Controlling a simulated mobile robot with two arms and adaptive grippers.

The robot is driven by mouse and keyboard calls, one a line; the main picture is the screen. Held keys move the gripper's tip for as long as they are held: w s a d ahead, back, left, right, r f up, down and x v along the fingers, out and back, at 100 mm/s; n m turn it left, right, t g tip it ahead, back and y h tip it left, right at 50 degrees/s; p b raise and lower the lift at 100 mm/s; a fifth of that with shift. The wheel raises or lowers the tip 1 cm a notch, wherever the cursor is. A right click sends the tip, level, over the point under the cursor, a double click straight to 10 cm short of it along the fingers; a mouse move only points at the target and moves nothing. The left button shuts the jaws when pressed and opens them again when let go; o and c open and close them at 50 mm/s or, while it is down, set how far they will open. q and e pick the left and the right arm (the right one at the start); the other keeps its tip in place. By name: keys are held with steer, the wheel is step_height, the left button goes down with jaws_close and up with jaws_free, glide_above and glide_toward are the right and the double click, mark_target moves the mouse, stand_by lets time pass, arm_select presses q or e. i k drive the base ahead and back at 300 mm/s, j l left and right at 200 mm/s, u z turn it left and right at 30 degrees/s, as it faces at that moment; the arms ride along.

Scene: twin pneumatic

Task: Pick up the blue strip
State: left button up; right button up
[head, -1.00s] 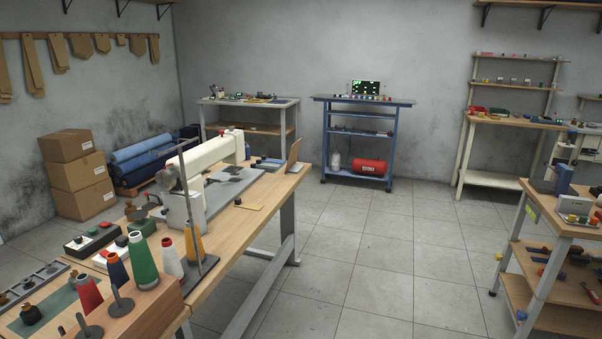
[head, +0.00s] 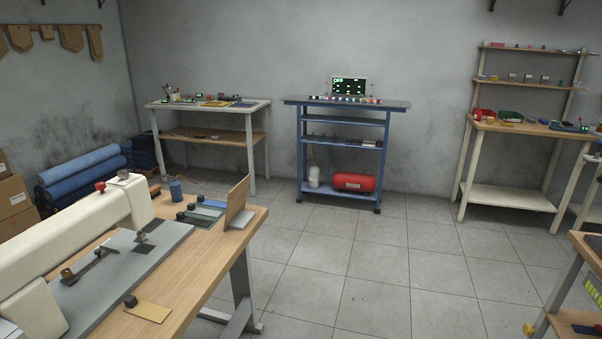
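Several flat strips lie side by side at the far end of the sewing table. One of them looks blue (head: 211,203); a darker grey-blue strip (head: 197,218) lies in front of it, each with a small dark block at its left end. They are small here, so I cannot tell for sure which is the blue strip. Neither of my grippers is in view.
A blue trolley (head: 345,104) and a workbench (head: 207,105) stand at the back wall. The tiled floor (head: 330,265) in the middle is clear.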

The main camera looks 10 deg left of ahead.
mark_target(201, 198)
steer(key=i+u, duration=0.2)
steer(key=i, duration=0.25)
steer(key=i+l+u, duration=0.25)
steer(key=i, duration=0.2)
steer(key=i+l+u, duration=0.2)
steer(key=i, duration=0.2)
steer(key=i+l+u, duration=0.25)
steer(key=i, duration=0.2)
